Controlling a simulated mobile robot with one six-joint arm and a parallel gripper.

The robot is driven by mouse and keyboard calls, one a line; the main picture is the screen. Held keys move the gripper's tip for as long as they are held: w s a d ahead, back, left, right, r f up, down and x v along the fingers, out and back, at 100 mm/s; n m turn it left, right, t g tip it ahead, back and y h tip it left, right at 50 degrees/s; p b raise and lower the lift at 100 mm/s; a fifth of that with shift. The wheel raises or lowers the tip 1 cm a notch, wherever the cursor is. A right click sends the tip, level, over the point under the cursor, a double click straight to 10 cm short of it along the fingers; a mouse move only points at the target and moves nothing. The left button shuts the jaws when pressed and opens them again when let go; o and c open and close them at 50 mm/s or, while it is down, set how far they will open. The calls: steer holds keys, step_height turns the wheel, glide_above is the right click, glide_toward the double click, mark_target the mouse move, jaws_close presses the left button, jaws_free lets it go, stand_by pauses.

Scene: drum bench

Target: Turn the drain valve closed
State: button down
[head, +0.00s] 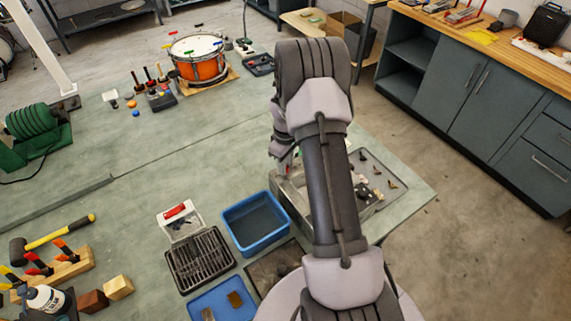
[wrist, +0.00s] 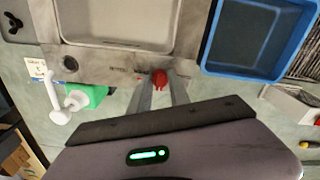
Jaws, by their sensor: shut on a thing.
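The drain valve's red knob (wrist: 160,77) sits at the front edge of a metal sink unit (wrist: 190,45) in the wrist view. My gripper (wrist: 161,88) is shut on this red knob, with one finger on each side of it. The fingers hide part of the knob, and what lies behind it cannot be seen. In the head view my gripper reaches down to the sink unit's near left side, and my arm covers much of the unit. The valve itself cannot be made out there.
A blue bin (wrist: 262,38) stands close beside the sink unit; it also shows in the head view (head: 256,222). A white fitting with a green base (wrist: 88,97) and a small label card (wrist: 38,69) are on the other side. A black rack (head: 199,260) lies nearby.

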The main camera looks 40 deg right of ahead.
steer(key=shift+n, duration=0.3)
stand_by(0.4)
steer(key=c, duration=1.2)
jaws_free()
step_height(320, 180, up, 18)
steer(key=p, duration=0.2)
steer(key=shift+f, duration=0.25)
steer(key=shift+f, duration=0.1)
